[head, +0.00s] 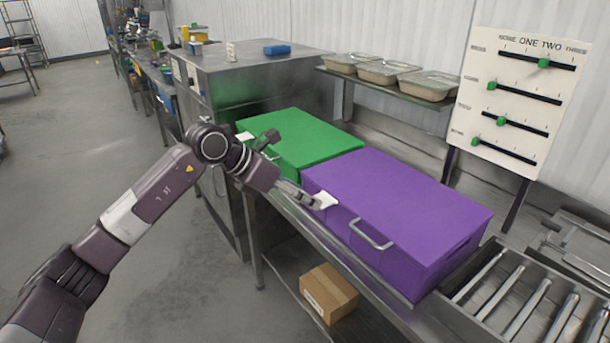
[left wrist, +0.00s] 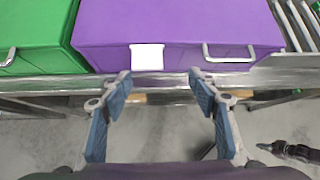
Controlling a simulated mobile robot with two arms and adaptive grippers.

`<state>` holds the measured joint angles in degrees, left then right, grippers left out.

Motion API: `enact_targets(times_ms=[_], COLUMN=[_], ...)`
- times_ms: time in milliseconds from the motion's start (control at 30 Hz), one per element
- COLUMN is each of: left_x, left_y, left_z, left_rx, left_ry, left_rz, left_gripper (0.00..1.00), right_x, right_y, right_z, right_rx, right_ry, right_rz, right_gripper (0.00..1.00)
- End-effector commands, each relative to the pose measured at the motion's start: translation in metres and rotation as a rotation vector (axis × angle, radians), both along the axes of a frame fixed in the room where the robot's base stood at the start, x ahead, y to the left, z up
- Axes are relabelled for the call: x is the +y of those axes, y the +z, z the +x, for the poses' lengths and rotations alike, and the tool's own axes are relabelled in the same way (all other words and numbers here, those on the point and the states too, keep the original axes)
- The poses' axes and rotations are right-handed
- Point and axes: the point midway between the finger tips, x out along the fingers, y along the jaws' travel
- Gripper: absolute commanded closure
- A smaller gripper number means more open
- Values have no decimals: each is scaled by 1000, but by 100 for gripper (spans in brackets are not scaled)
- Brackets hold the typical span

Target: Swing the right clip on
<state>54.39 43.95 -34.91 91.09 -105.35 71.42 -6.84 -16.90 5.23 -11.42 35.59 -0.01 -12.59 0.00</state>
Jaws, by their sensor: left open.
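A purple box (head: 395,205) with a lid stands on a metal bench. On its front are a white tag (left wrist: 147,57) and, to the right of that, a metal loop (left wrist: 230,53), which also shows in the head view (head: 372,236). I cannot tell whether this loop is the right clip or a handle. My left gripper (head: 312,198) is beside the front of the purple box, close to the tag. In the left wrist view (left wrist: 160,84) its fingers are spread and empty, below the tag and left of the loop.
A green box (head: 300,145) touches or nearly touches the purple box's left side. A roller conveyor (head: 515,300) lies to the right. A cardboard box (head: 328,293) sits on the lower shelf. Trays (head: 383,72) and a slider board (head: 520,100) stand behind. The front floor is mostly clear.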

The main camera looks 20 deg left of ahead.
Motion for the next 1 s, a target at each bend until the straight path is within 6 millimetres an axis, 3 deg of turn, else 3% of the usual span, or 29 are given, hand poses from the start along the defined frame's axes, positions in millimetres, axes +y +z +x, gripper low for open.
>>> enact_targets(times_ms=[33, 167, 600, 1000], left_x=[9, 16, -15, -21], left_y=[10, 11, -43, -49], left_z=[0, 3, 43, 50], left_rx=[-20, -36, -36, -36], left_ry=[1, 5, 5, 6], left_rz=[52, 105, 101, 100], left_gripper=[45, 45, 45, 45], right_x=[-2, -3, 19, 9], right_y=[3, 1, -27, -30], right_z=[0, -1, -9, -7], right_rx=[0, 1, 11, 8], right_ry=[1, 1, -5, -2], right_rz=[-3, -3, 22, 10], right_gripper=[100, 100, 100, 100])
